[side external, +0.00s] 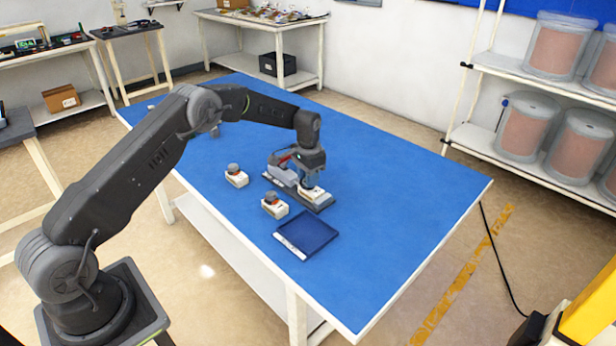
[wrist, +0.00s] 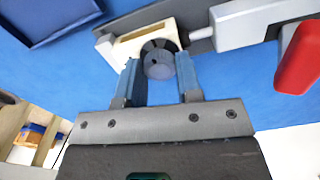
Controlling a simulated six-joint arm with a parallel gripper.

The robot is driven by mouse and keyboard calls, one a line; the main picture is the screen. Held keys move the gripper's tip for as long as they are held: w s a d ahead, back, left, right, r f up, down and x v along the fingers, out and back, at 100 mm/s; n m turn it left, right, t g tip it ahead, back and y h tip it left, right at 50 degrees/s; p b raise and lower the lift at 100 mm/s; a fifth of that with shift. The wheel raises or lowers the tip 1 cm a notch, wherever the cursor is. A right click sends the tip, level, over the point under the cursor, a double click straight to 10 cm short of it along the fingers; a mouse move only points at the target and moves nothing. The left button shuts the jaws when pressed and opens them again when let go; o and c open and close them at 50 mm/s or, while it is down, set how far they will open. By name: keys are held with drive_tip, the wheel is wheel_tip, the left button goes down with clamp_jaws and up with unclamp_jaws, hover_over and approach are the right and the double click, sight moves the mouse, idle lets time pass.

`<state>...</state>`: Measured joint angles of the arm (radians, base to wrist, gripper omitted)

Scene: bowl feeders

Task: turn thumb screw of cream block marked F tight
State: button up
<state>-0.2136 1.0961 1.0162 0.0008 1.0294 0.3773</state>
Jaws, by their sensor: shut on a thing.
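The cream block (side external: 317,196) sits on a dark fixture plate (side external: 325,206). In the wrist view the block (wrist: 125,48) shows at the top, with the dark round thumb screw (wrist: 158,66) on it. My gripper (side external: 308,184) is over the block, pointing down. In the wrist view its two blue-grey fingers (wrist: 158,72) stand on either side of the thumb screw, shut on it. A grey clamp body (side external: 284,175) lies beside the block, and its grey rod end (wrist: 202,34) reaches towards the block's side. No letter can be read on the block.
Two more cream blocks with dark knobs stand to the left on the blue table, one farther back (side external: 236,179) and one nearer (side external: 275,209). A dark blue tray (side external: 306,234) lies in front. A red handle (wrist: 300,62) is at right in the wrist view. The table's right side is clear.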

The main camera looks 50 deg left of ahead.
drive_tip(key=o, duration=0.9)
drive_tip(key=shift+o, duration=0.2)
wheel_tip(320, 180, up, 14)
drive_tip(key=s+d+r+t, duration=0.1)
drive_tip(key=s+d+r, duration=0.3)
drive_tip(key=s+r, duration=0.4)
drive_tip(key=s+d+r+t, duration=0.2)
drive_tip(key=s+d+r, duration=0.2)
drive_tip(key=s+r, duration=0.4)
drive_tip(key=s+d+f+n+t, duration=0.1)
drive_tip(key=s+d, duration=0.1)
drive_tip(key=s, duration=0.9)
drive_tip(key=s+d+f+t, duration=0.1)
drive_tip(key=s+d+f, duration=0.1)
drive_tip(key=s, duration=0.9)
drive_tip(key=shift+d+f+n+t, duration=0.3)
drive_tip(key=shift+n, duration=0.1)
